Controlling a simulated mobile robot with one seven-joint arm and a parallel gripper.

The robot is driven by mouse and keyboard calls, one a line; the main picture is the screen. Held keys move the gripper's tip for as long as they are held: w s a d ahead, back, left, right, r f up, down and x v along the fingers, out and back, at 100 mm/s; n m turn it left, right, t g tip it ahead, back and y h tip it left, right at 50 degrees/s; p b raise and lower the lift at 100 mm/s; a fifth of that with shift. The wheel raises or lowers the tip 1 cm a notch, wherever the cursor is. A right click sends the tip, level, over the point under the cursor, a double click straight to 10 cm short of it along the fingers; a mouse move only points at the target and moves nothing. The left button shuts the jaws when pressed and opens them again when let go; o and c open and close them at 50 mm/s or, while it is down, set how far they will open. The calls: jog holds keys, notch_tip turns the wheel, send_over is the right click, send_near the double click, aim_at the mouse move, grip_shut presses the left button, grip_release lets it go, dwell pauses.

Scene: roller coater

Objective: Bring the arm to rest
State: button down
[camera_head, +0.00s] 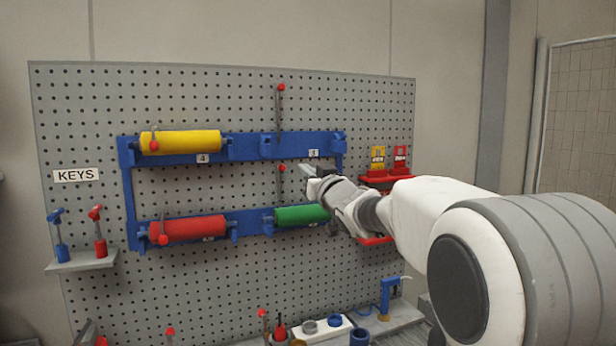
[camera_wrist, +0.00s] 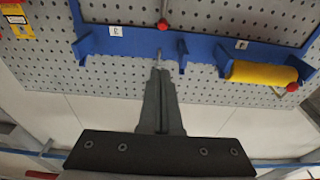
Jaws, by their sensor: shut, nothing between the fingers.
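My gripper (camera_head: 312,172) is in front of the pegboard, near the right part of the blue roller rack (camera_head: 129,195), just above the green roller (camera_head: 300,215). In the wrist view its fingers (camera_wrist: 158,72) are closed together with nothing between them, pointing toward an empty blue bracket section (camera_wrist: 125,42) of the rack. My white arm reaches in from the right of the head view. Whether the fingers touch the rack cannot be told.
The rack holds a yellow roller (camera_head: 182,142) and a red roller (camera_head: 188,228); its upper right place is empty. A key shelf (camera_head: 82,263) is at left. Yellow and red tags (camera_head: 378,158) hang at right. A lower shelf (camera_head: 390,325) carries small items.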

jog(key=s+d+f+m+g+h, duration=0.2)
jog(key=s+d+f+h, duration=0.15)
jog(key=s+d, duration=0.35)
jog(key=s+d+f+m+g+h, duration=0.25)
jog(key=s+d+h, duration=0.2)
jog(key=s, duration=0.35)
jog(key=s+f+g, duration=0.2)
jog(key=s+f, duration=0.4)
jog(key=s, duration=0.3)
jog(key=s+d+f+g, duration=0.1)
jog(key=s+f+g, duration=0.2)
jog(key=s+f, duration=0.3)
jog(key=s+d+f+g, duration=0.1)
jog(key=s+f+g, duration=0.2)
jog(key=s, duration=1.1)
notch_tip(320, 180, down, 3)
jog(key=shift+s+d+f, duration=0.15)
jog(key=shift+s+f, duration=0.05)
jog(key=shift+s, duration=0.05)
